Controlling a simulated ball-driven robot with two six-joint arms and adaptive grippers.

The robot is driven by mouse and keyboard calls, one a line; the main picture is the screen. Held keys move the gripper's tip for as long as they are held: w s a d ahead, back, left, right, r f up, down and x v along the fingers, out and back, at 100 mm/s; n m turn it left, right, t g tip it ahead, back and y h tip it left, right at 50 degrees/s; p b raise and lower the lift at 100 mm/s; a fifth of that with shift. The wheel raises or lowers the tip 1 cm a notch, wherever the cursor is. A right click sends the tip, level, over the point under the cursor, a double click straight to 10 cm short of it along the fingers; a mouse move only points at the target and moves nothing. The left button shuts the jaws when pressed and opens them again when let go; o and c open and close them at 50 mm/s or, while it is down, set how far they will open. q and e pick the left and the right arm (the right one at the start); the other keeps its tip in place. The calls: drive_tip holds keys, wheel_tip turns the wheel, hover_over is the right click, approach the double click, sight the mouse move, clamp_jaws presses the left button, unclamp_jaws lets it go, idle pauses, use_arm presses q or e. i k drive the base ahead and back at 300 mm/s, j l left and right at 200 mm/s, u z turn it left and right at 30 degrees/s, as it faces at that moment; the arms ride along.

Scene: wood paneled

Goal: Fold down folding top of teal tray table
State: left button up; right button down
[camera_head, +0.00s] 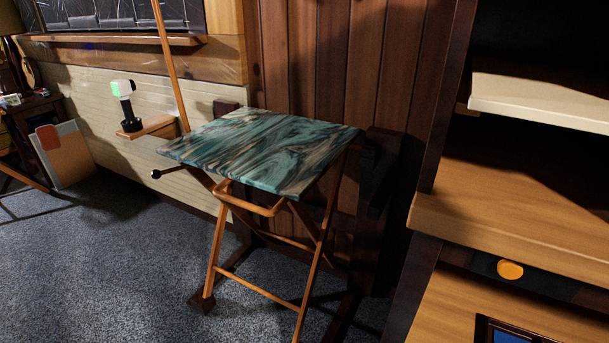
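The teal tray table (265,148) stands in the middle of the head view. Its marbled teal and brown top lies roughly level over crossed wooden legs (214,250). A curved wooden bar (250,204) runs below the top's near edge. Neither of my grippers is in the head view.
A wooden shelf unit (515,215) with a white upper shelf (540,98) stands close on the right. A small wall ledge (150,127) holding a black and white device (125,104) is behind left. A panelled wall (330,65) is behind the table. Blue-grey carpet (100,260) is clear at front left.

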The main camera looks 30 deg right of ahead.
sight(283, 154)
drive_tip(key=z, duration=0.7)
drive_tip(key=i+j+z, duration=0.15)
drive_tip(key=j+z, duration=0.15)
drive_tip(key=i+j+z, duration=0.1)
drive_tip(key=j+z, duration=0.5)
drive_tip(key=i, duration=0.05)
